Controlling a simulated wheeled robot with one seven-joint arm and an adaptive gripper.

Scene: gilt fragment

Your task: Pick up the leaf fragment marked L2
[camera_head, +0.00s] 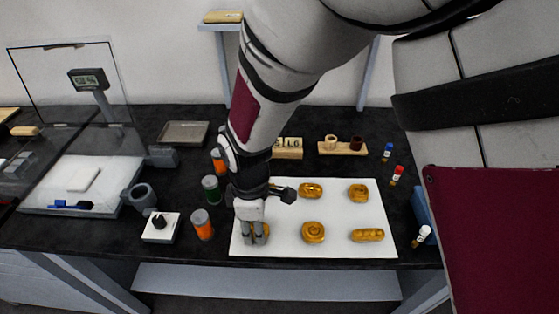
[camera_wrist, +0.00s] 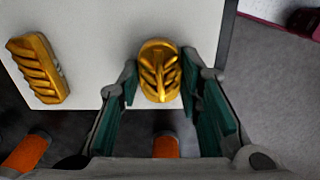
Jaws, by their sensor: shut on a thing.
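In the wrist view, a gilt fragment with a raised leaf pattern (camera_wrist: 160,72) sits between the two teal-padded fingers of my gripper (camera_wrist: 160,82), which is shut on it. In the head view, my gripper (camera_head: 254,236) points down at the front left of the white sheet (camera_head: 340,210), and the fingers hide most of this fragment (camera_head: 265,229). No L2 mark is readable on it. I cannot tell whether it touches the sheet. Another ribbed gilt fragment (camera_wrist: 40,68) lies to its left in the wrist view.
More gilt fragments lie on the sheet: two behind (camera_head: 311,190) (camera_head: 358,192) and two in front (camera_head: 313,232) (camera_head: 367,235). Orange (camera_head: 202,225) and green (camera_head: 211,189) jars stand left of my gripper.

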